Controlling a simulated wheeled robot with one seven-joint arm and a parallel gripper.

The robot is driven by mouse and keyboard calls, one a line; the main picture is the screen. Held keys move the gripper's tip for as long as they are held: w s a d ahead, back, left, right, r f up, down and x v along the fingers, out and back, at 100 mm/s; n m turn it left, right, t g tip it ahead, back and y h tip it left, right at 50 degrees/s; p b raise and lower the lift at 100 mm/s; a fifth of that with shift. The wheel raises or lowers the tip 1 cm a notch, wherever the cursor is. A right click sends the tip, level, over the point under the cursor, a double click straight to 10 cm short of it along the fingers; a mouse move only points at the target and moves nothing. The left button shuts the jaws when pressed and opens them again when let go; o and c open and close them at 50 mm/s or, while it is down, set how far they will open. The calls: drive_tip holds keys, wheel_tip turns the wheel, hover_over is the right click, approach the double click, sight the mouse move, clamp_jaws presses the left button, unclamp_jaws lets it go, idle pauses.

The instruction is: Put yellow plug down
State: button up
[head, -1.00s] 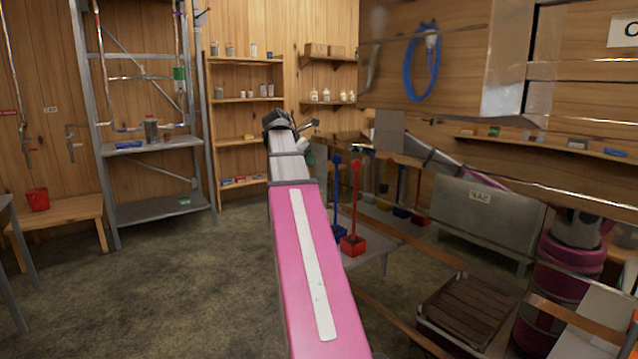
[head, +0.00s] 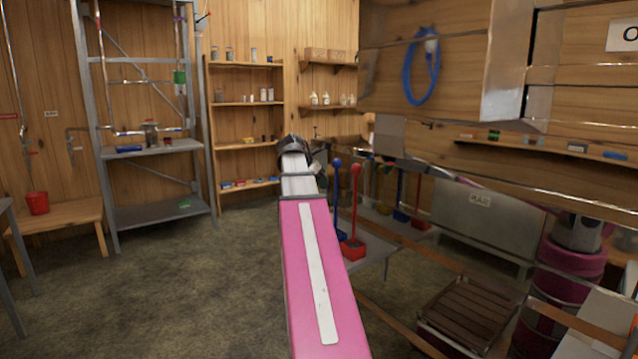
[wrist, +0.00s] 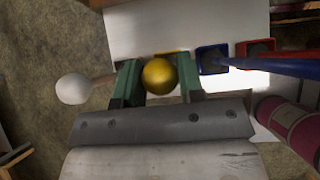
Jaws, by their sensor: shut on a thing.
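My gripper (wrist: 158,84) is shut on the yellow plug (wrist: 160,76), with its green fingers on either side of the round yellow knob. The plug's lower part is mostly hidden behind the knob, over a pale surface (wrist: 140,32); I cannot tell whether it touches. In the head view my arm hides the plug, and my gripper shows only in part, near the pale stand (head: 372,268). To the right of the gripper in the wrist view stands a blue plug (wrist: 265,63); it also shows in the head view (head: 337,195).
A red plug (head: 355,215) stands upright on the stand, right of the blue one. A white ball on a brown stick (wrist: 75,88) lies left of my fingers. Shiny panels at right show reflections. The floor at left (head: 180,285) is clear.

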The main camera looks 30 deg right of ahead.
drive_tip(key=o, duration=1)
drive_tip(key=shift+f, duration=0.1)
drive_tip(key=v, duration=1.2)
